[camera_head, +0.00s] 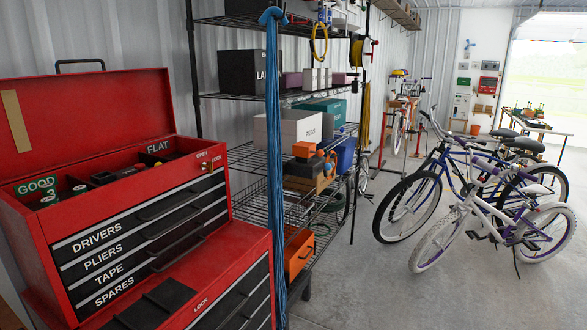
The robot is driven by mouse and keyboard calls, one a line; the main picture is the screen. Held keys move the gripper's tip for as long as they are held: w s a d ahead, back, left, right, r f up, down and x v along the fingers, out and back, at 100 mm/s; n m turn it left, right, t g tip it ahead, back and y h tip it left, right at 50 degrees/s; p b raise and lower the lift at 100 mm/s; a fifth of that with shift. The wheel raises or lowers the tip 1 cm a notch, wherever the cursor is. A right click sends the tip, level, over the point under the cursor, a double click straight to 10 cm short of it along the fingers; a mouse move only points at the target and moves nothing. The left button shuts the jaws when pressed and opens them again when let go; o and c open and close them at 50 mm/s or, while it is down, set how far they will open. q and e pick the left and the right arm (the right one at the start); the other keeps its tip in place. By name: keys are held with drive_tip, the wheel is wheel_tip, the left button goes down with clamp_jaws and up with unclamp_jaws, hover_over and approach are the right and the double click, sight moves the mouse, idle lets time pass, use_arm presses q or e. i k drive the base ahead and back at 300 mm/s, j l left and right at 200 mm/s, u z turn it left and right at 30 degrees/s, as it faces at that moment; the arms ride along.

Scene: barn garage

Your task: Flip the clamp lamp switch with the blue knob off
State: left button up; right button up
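I cannot make out a clamp lamp switch with a blue knob in this head view. On the far wall a white board (473,85) carries several small panels and boxes, among them a red panel (487,86) and a grey-green box (461,105). A small blue item (469,46) shows near the top of that board. These are too small and far to tell if any is a switch. Neither of my grippers is in view.
A red tool chest (150,215) with its lid open stands close at left. A black wire shelf (245,160) with boxes and hanging blue cords (274,180) is beside it. Two bicycles (480,190) stand at right. The concrete floor (400,285) in front is clear.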

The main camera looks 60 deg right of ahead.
sight(328, 166)
drive_tip(key=z, duration=2.05)
